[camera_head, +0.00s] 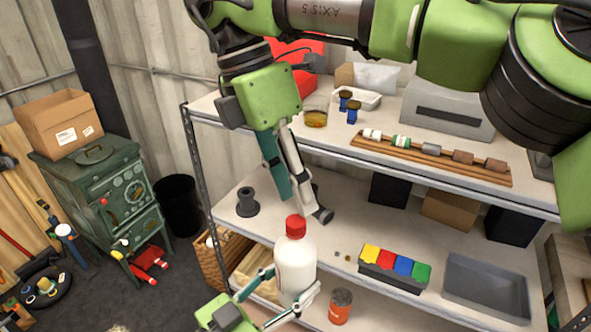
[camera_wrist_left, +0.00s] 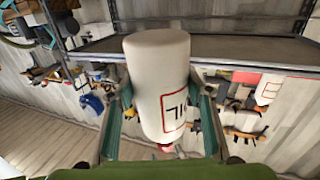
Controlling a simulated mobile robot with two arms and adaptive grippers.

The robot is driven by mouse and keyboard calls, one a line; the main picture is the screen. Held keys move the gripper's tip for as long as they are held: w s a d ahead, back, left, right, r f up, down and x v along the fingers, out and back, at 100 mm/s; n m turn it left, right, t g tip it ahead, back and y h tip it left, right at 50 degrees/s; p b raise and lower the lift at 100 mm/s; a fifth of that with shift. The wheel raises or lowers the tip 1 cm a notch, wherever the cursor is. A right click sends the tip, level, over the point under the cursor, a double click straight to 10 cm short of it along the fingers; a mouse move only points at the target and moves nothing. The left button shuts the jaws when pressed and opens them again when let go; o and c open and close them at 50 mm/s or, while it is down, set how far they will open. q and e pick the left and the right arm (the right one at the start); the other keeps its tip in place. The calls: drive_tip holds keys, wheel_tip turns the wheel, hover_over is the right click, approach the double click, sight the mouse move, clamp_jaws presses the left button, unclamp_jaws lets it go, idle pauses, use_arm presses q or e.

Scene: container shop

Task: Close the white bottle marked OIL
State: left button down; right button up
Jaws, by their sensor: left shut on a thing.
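The white bottle (camera_head: 295,268) stands upright at the front of the shelf unit, with a red cap (camera_head: 296,226) on its neck. How tightly the cap sits cannot be told. My left gripper (camera_head: 292,284) is shut around the bottle's body, one finger on each side. In the left wrist view the bottle (camera_wrist_left: 155,75) appears upside down between the fingers, with its red-framed lettering inverted and a bit of the red cap (camera_wrist_left: 165,148) below. My right gripper (camera_head: 294,203) points down just above the cap, apart from it; its finger opening is unclear from this angle.
An orange-red can (camera_head: 340,305) stands close right of the bottle. A holder of coloured blocks (camera_head: 394,268) and a grey bin (camera_head: 487,285) sit further right. A dark spool (camera_head: 247,203) stands on the shelf at left. The upper shelf holds a wooden rack (camera_head: 430,158).

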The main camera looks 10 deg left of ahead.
drive_tip(key=n, duration=0.5)
drive_tip(key=shift+r+n+y, duration=0.1)
drive_tip(key=shift+n+y, duration=0.2)
drive_tip(key=shift+n, duration=0.1)
drive_tip(key=n, duration=0.5)
drive_tip(key=shift+r, duration=0.1)
drive_tip(key=n, duration=0.5)
drive_tip(key=shift+d+r+n+y, duration=0.1)
drive_tip(key=shift+r+n+y, duration=0.05)
drive_tip(key=shift+n+y, duration=0.25)
drive_tip(key=n, duration=0.5)
drive_tip(key=shift+r+y, duration=0.2)
drive_tip(key=shift+y, duration=0.1)
drive_tip(key=n, duration=0.5)
drive_tip(key=shift+r+n, duration=0.2)
drive_tip(key=shift+n, duration=0.2)
drive_tip(key=n, duration=0.5)
drive_tip(key=shift+s+r+t+y, duration=0.1)
drive_tip(key=shift+r+t+y, duration=0.2)
drive_tip(key=shift+y, duration=0.1)
drive_tip(key=n, duration=0.5)
drive_tip(key=shift+d+r+n, duration=0.1)
drive_tip(key=shift+r+n, duration=0.1)
drive_tip(key=shift+n, duration=0.1)
drive_tip(key=n, duration=0.4)
drive_tip(key=shift+r+y, duration=0.2)
drive_tip(key=shift+y, duration=0.2)
